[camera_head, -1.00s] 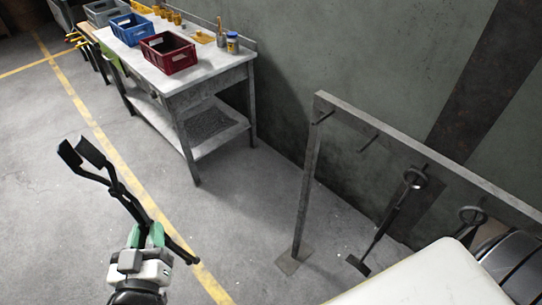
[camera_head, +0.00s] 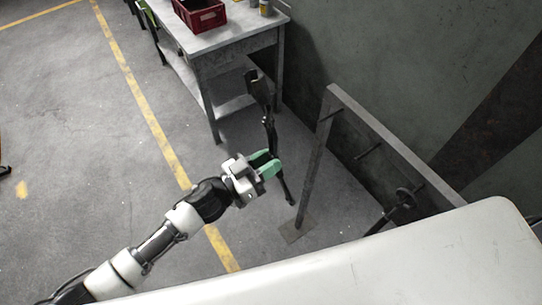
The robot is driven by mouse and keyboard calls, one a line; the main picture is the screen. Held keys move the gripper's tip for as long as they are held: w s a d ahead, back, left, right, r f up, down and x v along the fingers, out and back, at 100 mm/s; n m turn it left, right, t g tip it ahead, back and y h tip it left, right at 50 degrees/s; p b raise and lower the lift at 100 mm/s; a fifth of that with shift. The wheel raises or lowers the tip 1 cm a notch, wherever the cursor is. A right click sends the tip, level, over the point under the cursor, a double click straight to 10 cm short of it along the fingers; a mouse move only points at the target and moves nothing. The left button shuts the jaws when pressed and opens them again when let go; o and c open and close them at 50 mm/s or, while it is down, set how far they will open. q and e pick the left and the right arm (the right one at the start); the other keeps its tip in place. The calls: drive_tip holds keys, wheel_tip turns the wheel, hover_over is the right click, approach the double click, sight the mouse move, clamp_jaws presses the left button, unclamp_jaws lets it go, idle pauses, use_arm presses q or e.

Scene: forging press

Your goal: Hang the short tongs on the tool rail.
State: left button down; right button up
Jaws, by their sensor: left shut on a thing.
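The short tongs (camera_head: 268,122) are dark metal and hang roughly upright in my left gripper (camera_head: 267,165), with the wide jaws up and the handle ends down. My left gripper, with green fingers, is shut on them near the handles. The tool rail (camera_head: 385,143) is a grey bar on a post (camera_head: 315,165), to the right of the tongs. Bare pegs (camera_head: 368,151) stick out from it. The tongs are apart from the rail, left of its post. My right gripper is out of view.
A dark tool (camera_head: 402,198) hangs on the rail further right, partly hidden by a white surface in the foreground. A metal workbench (camera_head: 225,40) with a red crate (camera_head: 205,14) stands behind the tongs.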

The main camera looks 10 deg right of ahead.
use_arm(q)
drive_tip(key=shift+w+d+r, duration=0.1)
drive_tip(key=shift+w+d, duration=0.05)
drive_tip(key=shift+d, duration=0.4)
drive_tip(key=shift+w+d+b, duration=0.1)
drive_tip(key=shift+d+b, duration=0.25)
drive_tip(key=shift+f+b+x, duration=0.15)
drive_tip(key=shift+b+x, duration=0.2)
drive_tip(key=shift+x, duration=0.85)
drive_tip(key=shift+f+b+x, duration=0.15)
drive_tip(key=shift+b+x, duration=0.2)
drive_tip(key=shift+x, duration=0.85)
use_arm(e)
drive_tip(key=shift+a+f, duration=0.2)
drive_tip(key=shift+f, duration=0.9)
use_arm(q)
drive_tip(key=c, duration=1.3)
unclamp_jaws()
drive_tip(key=shift+o, duration=0.3)
